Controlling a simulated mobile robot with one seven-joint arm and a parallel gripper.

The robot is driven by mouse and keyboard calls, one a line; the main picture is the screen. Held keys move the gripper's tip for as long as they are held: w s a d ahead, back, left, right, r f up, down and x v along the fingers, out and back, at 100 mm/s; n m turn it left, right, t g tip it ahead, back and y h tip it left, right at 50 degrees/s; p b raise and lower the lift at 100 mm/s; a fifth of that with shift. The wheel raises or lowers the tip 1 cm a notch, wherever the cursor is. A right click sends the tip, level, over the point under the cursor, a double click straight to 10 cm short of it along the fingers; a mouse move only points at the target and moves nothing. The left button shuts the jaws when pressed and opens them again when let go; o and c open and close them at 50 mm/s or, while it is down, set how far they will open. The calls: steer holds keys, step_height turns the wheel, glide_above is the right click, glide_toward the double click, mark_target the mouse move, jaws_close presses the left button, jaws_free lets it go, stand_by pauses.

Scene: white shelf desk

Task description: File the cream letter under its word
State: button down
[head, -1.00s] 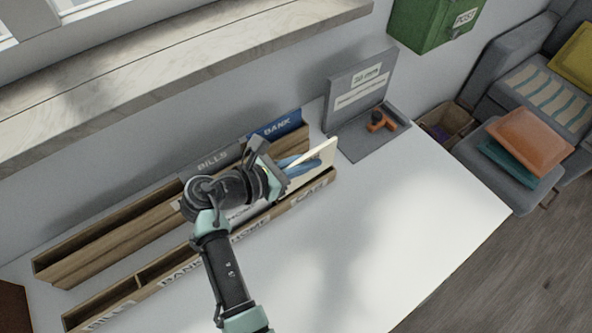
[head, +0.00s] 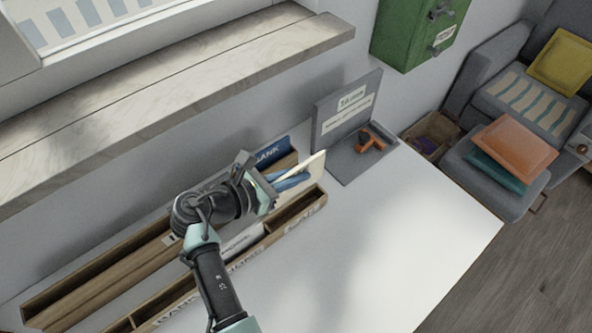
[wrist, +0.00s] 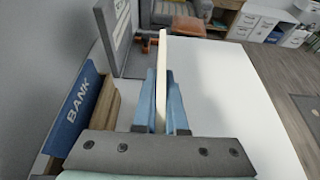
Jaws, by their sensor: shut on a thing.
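The cream letter (head: 314,161) is held nearly upright, seen almost edge-on, above the right part of the wooden racks. In the wrist view the letter (wrist: 161,75) stands between the blue fingers of my gripper (wrist: 162,115). My gripper (head: 290,181) is shut on it. The front wooden rack (head: 292,225) has labelled compartments along its front; the labels are partly hidden by my arm or hard to read. Behind it, a blue card reading BANK (head: 271,153) stands at the back rack (head: 105,262); it also shows in the wrist view (wrist: 80,107).
A grey stand with a sign (head: 345,112) and an orange-and-black object (head: 371,140) on its base is beyond the racks' right end. The white desk (head: 400,230) is clear at right. A windowsill (head: 180,85) juts out above the racks.

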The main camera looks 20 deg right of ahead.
mark_target(291, 197)
steer(key=shift+f+b, duration=2.05)
steer(key=shift+f, duration=1.8)
steer(key=c, duration=0.9)
jaws_free()
steer(key=shift+a, duration=0.1)
steer(key=v, duration=1.3)
steer(key=shift+s, duration=0.1)
